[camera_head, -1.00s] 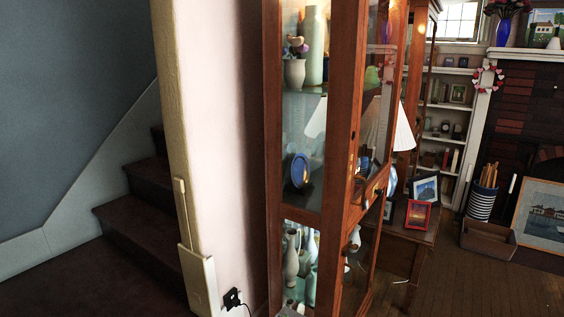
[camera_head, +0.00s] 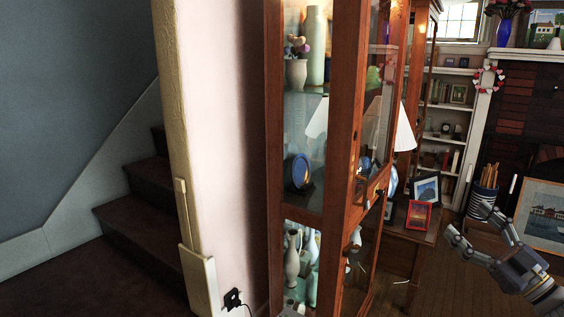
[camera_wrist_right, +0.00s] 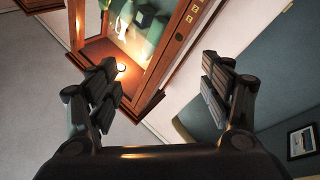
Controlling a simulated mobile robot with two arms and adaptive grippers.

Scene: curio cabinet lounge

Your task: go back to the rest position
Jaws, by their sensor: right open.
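My right gripper (camera_head: 482,226) has its fingers spread and empty at the lower right of the head view, in front of the fireplace side of the room. In the right wrist view its two fingers (camera_wrist_right: 160,88) stand wide apart with nothing between them. Beyond them is the wooden glass cabinet (camera_wrist_right: 180,55), which also stands in the middle of the head view (camera_head: 341,150). My left gripper is in neither view.
A staircase (camera_head: 150,205) and a pale wall (camera_head: 222,130) are at the left. A side table (camera_head: 402,252) holds a red picture frame (camera_head: 418,215) and a lamp (camera_head: 404,130). A striped pencil holder (camera_head: 482,198) and a framed painting (camera_head: 545,212) stand behind my right gripper. Dark floor shows at the lower right.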

